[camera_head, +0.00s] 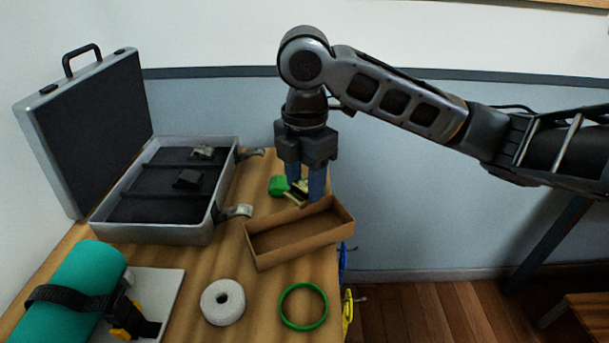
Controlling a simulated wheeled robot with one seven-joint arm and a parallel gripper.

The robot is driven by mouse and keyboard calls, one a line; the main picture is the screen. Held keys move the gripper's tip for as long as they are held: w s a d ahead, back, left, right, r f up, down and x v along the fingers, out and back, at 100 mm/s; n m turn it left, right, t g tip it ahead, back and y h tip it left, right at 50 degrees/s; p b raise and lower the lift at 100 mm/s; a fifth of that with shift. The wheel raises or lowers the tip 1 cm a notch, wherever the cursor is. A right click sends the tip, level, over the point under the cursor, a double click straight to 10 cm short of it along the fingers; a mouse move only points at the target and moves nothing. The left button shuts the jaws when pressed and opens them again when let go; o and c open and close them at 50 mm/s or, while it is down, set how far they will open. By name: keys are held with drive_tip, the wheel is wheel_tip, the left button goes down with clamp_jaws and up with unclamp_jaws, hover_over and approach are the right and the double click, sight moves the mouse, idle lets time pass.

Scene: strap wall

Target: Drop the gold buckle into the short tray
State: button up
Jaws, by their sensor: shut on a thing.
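My gripper (307,182) points down over the back edge of the short tray (271,262), a shallow open brown tray on the wooden table. Its blue-tipped fingers are shut on the gold buckle (297,195), a small gold piece partly hidden by the fingers. I cannot tell how high the buckle is above the tray rim. The visible inside of the tray looks empty. A green object (278,185) is just left of the fingers, behind the tray.
An open silver case (133,235) with small dark and metal pieces stands at left. In front are a teal roll (70,287) with a black strap, a white tape roll (222,302) and a green ring (303,306). Blue and yellow items (346,305) hang at the table's right edge.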

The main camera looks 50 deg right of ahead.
sight(305, 186)
drive_tip(key=shift+f, duration=0.35)
drive_tip(key=o, duration=1.2)
drive_tip(key=shift+r, duration=0.1)
wheel_tip(305, 186, up, 8)
drive_tip(key=shift+f, duration=0.15)
